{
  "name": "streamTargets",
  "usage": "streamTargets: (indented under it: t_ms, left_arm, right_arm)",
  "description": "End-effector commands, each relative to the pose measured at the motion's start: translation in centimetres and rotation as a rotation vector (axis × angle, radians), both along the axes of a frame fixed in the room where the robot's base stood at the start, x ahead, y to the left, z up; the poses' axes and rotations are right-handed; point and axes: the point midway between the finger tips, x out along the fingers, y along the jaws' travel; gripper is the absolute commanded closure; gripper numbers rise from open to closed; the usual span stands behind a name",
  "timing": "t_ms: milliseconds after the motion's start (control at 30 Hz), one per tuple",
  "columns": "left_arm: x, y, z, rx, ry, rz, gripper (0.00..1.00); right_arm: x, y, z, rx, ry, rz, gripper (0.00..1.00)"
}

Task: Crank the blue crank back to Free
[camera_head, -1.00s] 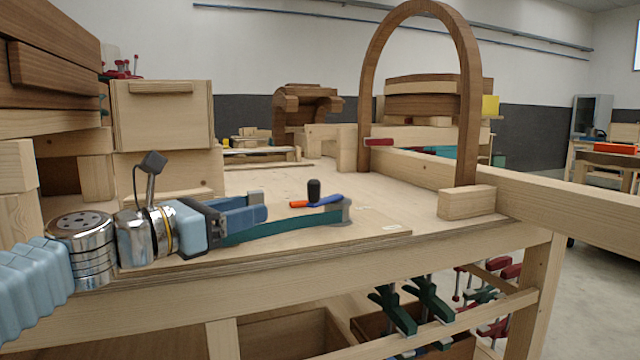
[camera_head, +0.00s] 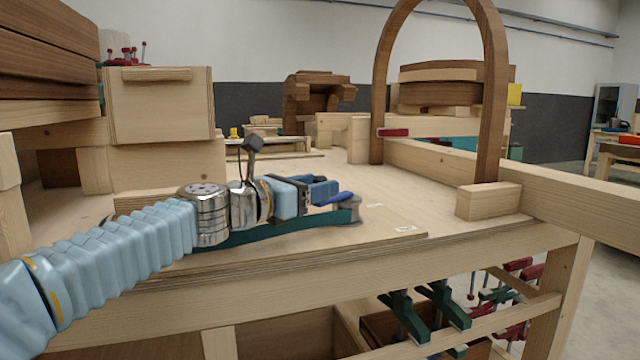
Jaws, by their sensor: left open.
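The blue crank (camera_head: 338,199) sits on the bench at a grey metal hub (camera_head: 348,210). Only its blue arm near the hub shows. Its black knob and orange end are hidden behind my left gripper. My left gripper (camera_head: 328,190) is open, with its blue fingers pointing right at the crank. I cannot tell whether the fingers touch it or surround the knob. A green strap (camera_head: 300,225) runs from the hub leftward, below my gripper. A small white label (camera_head: 405,229) lies on the board right of the hub. My right gripper is not in view.
A brown wooden arch (camera_head: 490,130) stands in a pale block (camera_head: 488,201) to the right. Stacked wooden boxes (camera_head: 160,105) stand at the left. Green clamps (camera_head: 405,316) hang below the bench edge.

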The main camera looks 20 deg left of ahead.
Motion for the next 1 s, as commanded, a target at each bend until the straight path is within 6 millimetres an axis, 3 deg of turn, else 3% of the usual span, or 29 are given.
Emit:
streamTargets:
  t_ms: [133,433,767,1000]
  left_arm:
    - [1.02,-0.71,0.06,0.000,-0.001,-0.002,0.48]
    - [1.24,-0.82,0.02,0.000,0.000,-0.001,0.48]
    - [1.23,-0.79,0.01,0.000,0.000,-0.001,0.97]
    - [1.24,-0.76,0.00,0.000,0.000,-0.002,1.00]
  right_arm:
    - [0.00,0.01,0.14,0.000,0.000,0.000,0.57]
    - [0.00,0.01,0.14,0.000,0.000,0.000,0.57]
    - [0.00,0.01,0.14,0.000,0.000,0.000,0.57]
    - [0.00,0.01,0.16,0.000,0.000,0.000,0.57]
